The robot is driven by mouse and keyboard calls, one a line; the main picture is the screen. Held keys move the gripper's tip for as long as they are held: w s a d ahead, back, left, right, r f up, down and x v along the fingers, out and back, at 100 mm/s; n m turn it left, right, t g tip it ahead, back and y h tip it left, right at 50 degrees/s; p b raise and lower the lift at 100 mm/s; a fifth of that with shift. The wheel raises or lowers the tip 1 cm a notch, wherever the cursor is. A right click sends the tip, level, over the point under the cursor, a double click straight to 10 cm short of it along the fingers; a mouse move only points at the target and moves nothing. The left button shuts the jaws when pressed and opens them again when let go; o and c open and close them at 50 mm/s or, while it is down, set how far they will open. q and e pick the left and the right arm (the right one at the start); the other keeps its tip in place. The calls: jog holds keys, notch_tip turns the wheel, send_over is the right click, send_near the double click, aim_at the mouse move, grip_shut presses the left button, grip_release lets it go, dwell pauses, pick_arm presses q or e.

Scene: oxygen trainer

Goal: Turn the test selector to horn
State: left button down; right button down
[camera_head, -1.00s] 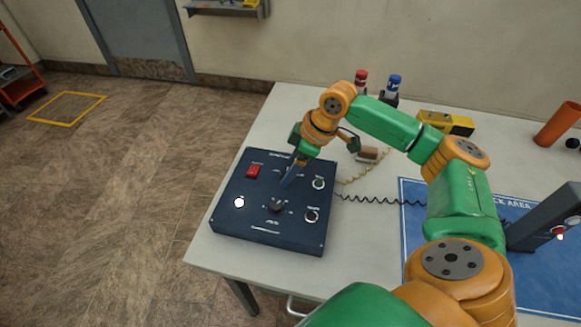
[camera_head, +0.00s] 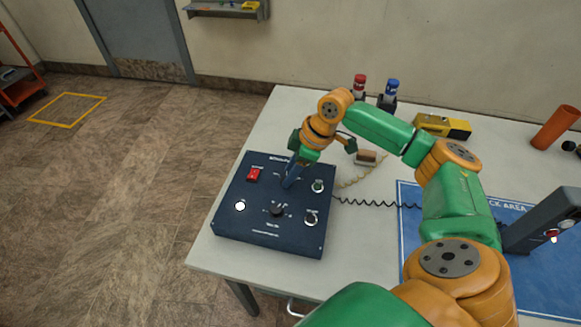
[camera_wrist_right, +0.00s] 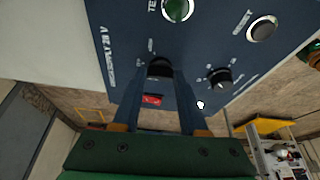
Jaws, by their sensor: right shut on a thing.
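A dark blue control box (camera_head: 265,235) lies on the near left of the table. My right gripper (camera_head: 287,184) comes down from above onto its far middle part. In the right wrist view my fingers (camera_wrist_right: 160,75) are shut on a black selector knob (camera_wrist_right: 160,67), one on each side. The fingers hide this knob in the head view. The small labels around it are too blurred to read, so its setting cannot be told. A second black knob (camera_head: 278,209) with a white mark sits nearer the front and is free. My left gripper is not in view.
The box also bears a red switch (camera_head: 253,174), a white lamp (camera_head: 240,206), a green button (camera_head: 318,186) and a ringed dark button (camera_head: 311,217).

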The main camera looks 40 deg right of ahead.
jog(key=shift+w+r+n+g+p, duration=0.1)
jog(key=shift+r+n+g+p, duration=0.2)
jog(key=shift+n+p, duration=0.45)
jog(key=shift+f+n+y, duration=0.1)
jog(key=shift+n+y, duration=0.2)
jog(key=shift+n, duration=0.15)
jog(key=shift+w+d+f+n+g+p, duration=0.15)
jog(key=shift+n+g+p, duration=0.25)
jog(key=shift+n, duration=0.5)
jog(key=n, duration=0.1)
jog(key=n+g+b, duration=0.1)
jog(key=shift+w+f+n+y, duration=0.15)
jog(key=shift+n+y, duration=0.15)
pick_arm(q)
jog(key=shift+b, duration=1.1)
pick_arm(e)
jog(key=shift+w+n+g, duration=0.1)
jog(key=shift+n+g, duration=0.7)
jog(key=shift+n, duration=1.1)
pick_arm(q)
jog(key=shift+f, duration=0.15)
pick_arm(e)
jog(key=shift+c, duration=2.2)
grip_release()
